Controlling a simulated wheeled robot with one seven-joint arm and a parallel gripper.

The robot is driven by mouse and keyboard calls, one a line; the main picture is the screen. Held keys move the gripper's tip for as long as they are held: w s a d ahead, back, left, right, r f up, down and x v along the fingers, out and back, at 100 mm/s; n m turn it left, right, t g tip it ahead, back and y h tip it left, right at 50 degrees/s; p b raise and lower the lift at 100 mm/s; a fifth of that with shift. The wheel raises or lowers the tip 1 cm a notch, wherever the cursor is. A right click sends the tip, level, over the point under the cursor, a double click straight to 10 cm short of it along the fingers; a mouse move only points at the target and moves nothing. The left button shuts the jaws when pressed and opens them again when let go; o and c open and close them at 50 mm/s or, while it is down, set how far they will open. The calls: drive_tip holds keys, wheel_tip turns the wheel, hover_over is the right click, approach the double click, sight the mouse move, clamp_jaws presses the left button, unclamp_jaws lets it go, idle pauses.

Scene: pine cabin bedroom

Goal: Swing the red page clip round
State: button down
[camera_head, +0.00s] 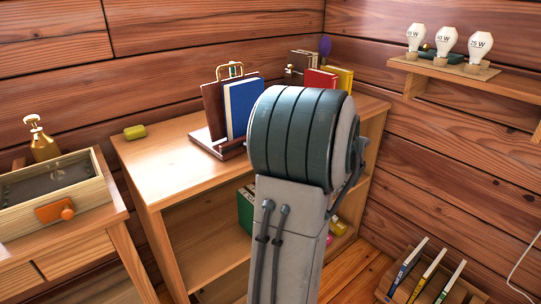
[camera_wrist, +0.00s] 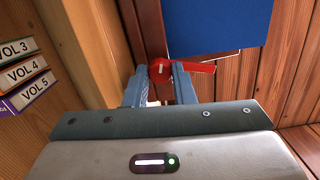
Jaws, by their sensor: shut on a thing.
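The red page clip (camera_wrist: 161,70) shows in the wrist view at the lower edge of a dark wooden book stand (camera_wrist: 150,22). Its rounded end lies between my fingertips and its flat arm points right, below the blue book (camera_wrist: 218,24). My gripper (camera_wrist: 160,82) is shut on the clip, with one blue finger on each side of it. In the head view the stand (camera_head: 212,112) holds the blue book (camera_head: 243,106) on the desk top. My arm hides the clip and my gripper there.
The desk (camera_head: 170,165) has a yellow-green roll (camera_head: 134,132) at its far left. Red (camera_head: 319,82) and yellow (camera_head: 344,78) books stand behind my arm. Volumes (camera_wrist: 25,72) lie at the left in the wrist view. A bulb shelf (camera_head: 440,70) is on the right wall.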

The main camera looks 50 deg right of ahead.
drive_tip(key=shift+f+n+b, duration=0.25)
drive_tip(key=shift+n+b, duration=0.65)
drive_tip(key=shift+b, duration=0.8)
drive_tip(key=shift+r+n+b, duration=0.2)
drive_tip(key=shift+n+b, duration=0.1)
drive_tip(key=shift+b, duration=0.2)
drive_tip(key=c, duration=1.2)
unclamp_jaws()
drive_tip(key=shift+s+f, duration=0.1)
drive_tip(key=shift+f, duration=0.05)
